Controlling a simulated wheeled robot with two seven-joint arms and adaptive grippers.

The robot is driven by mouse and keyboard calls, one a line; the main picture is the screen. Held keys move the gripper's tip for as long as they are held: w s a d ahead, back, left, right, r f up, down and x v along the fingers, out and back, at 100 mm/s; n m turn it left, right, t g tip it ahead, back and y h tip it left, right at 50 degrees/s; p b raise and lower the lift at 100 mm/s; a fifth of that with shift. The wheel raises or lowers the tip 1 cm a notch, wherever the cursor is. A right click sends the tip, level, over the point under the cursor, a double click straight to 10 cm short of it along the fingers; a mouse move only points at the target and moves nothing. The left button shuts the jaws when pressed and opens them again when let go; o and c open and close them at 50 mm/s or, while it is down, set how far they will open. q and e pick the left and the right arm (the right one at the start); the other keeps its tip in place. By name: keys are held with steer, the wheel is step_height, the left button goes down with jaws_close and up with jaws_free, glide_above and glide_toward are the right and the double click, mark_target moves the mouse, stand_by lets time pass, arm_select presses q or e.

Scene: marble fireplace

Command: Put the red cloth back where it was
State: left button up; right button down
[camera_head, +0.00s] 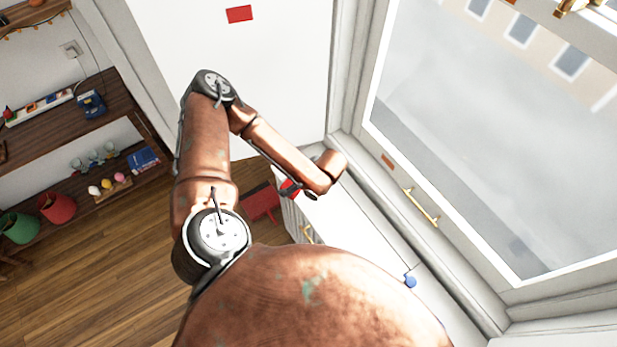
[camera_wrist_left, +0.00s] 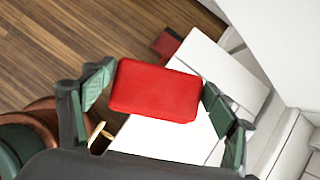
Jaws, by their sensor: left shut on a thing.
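The red cloth (camera_wrist_left: 155,90) is a thick red rounded rectangle in the left wrist view. My left gripper (camera_wrist_left: 156,92) is shut on it, with the green fingers at its left and right edges. The cloth is above a white cabinet top (camera_wrist_left: 165,138). In the head view only a small red patch of the cloth (camera_head: 289,188) shows beside my left forearm, and the fingers there are hidden. The white cabinet (camera_head: 335,210) stands under the window. My right gripper is not in view.
A dark red object (camera_head: 261,202) is beside the cabinet, low to the floor. A blue knob-like thing (camera_head: 410,281) sits on the white surface. The window (camera_head: 480,110) with a brass handle (camera_head: 421,207) borders the right. Shelves (camera_head: 80,125) with toys and pots stand left.

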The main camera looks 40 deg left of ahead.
arm_select(q)
steer(key=w, duration=0.1)
steer(key=w+f, duration=0.1)
steer(key=w, duration=0.1)
steer(key=w+f, duration=0.1)
steer(key=shift+w+a, duration=0.25)
steer(key=shift+w, duration=0.05)
steer(key=w+f, duration=0.1)
steer(key=w+f+b, duration=0.1)
steer(key=w+f, duration=0.2)
steer(key=f, duration=0.1)
steer(key=shift+w+a+f, duration=0.1)
steer(key=shift+w+a, duration=0.1)
steer(key=shift+a, duration=0.15)
steer(key=shift+w+f+b, duration=0.35)
steer(key=shift+w+f, duration=0.2)
steer(key=shift+f, duration=0.05)
step_height(320, 180, down, 3)
steer(key=shift+s, duration=0.1)
steer(key=o, duration=0.7)
steer(key=shift+o, duration=1.4)
